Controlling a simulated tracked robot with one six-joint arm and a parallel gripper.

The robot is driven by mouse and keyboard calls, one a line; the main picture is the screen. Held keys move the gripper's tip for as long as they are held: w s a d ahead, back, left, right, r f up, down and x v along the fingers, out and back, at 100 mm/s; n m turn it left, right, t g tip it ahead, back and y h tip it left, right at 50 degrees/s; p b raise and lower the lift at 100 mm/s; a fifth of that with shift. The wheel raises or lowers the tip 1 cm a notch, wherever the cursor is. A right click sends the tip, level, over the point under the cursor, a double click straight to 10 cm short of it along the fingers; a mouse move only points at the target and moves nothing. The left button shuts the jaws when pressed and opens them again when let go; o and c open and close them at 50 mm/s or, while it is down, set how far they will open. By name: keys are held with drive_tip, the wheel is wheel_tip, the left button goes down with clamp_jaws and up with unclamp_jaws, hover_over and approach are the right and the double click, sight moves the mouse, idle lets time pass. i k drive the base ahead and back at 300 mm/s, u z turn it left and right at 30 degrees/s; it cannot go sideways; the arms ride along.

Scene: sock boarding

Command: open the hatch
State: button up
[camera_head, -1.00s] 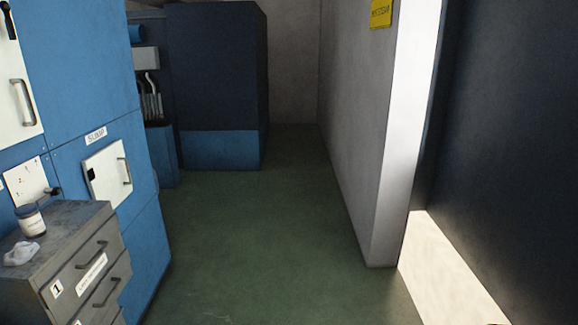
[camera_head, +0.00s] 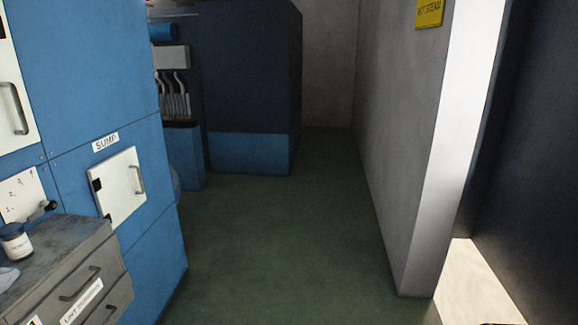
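A white square hatch (camera_head: 121,188) is set in the blue cabinet face at the left, under a label reading SUMP (camera_head: 106,142). It looks shut. It has a grey bar handle (camera_head: 138,180) on its right side and a dark fitting on its left edge. Another white door (camera_head: 15,100) with a handle is cut off at the upper left edge. My gripper is not in view.
A grey drawer unit (camera_head: 75,262) with a jar (camera_head: 15,242) on top stands at the lower left, in front of the cabinet. Green floor (camera_head: 270,240) is clear ahead. A pale wall (camera_head: 410,150) with a yellow sign (camera_head: 429,13) bounds the right. A dark blue block (camera_head: 250,75) stands farther back.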

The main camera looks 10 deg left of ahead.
sight(118, 190)
drive_tip(key=u, duration=0.35)
drive_tip(key=i, duration=1.5)
drive_tip(key=u, duration=0.85)
drive_tip(key=i, duration=0.7)
drive_tip(key=u, duration=0.9)
drive_tip(key=i, duration=0.55)
drive_tip(key=u, duration=0.6)
drive_tip(key=i, duration=0.55)
drive_tip(key=u, duration=0.35)
